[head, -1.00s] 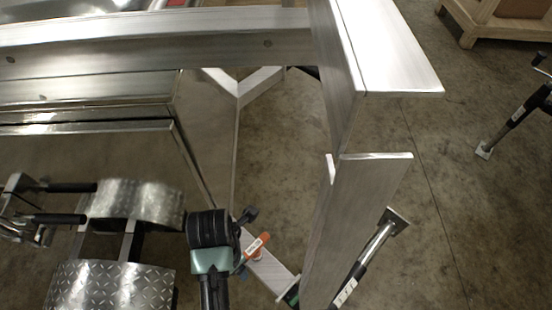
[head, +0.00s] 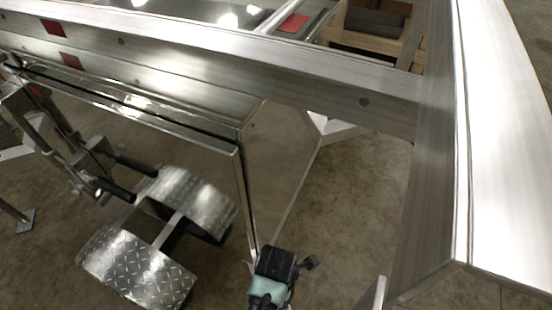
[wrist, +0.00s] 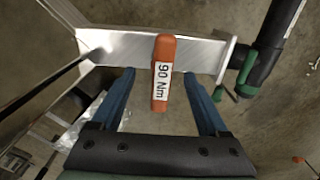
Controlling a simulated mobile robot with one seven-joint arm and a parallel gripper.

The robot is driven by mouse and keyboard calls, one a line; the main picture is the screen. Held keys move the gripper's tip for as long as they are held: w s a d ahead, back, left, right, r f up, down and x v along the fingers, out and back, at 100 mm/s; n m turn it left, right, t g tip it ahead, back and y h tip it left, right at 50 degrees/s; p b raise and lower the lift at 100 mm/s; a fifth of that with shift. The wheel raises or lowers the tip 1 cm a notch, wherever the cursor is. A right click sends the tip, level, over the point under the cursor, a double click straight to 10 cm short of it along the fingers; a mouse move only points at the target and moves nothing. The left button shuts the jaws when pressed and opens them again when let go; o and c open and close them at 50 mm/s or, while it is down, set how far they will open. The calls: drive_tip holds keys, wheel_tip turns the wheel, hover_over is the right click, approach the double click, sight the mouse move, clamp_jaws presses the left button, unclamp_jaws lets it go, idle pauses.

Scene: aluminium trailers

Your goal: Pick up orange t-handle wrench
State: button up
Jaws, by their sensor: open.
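The orange t-handle wrench (wrist: 162,80) shows in the wrist view as an orange bar with a white "90 Nm" label. It lies in front of a bright aluminium beam (wrist: 125,48). My gripper (wrist: 159,78) is open, its two blue fingers on either side of the wrench, with a visible gap on both sides. How far the fingertips are from it in depth I cannot tell. In the head view the black and teal end of my arm (head: 270,278) is at the bottom edge, and the wrench is not visible there.
A black post with green fittings (wrist: 262,55) stands right of the wrench. In the head view, a large aluminium trailer frame (head: 300,75) spans the top and right. Diamond-plate fenders (head: 140,270) are at the lower left. Bare concrete floor (head: 345,200) shows between.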

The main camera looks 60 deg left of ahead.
wheel_tip(320, 180, down, 4)
drive_tip(key=shift+s+d+f+b, duration=0.1)
drive_tip(key=shift+b, duration=0.5)
clamp_jaws()
idle(1.0)
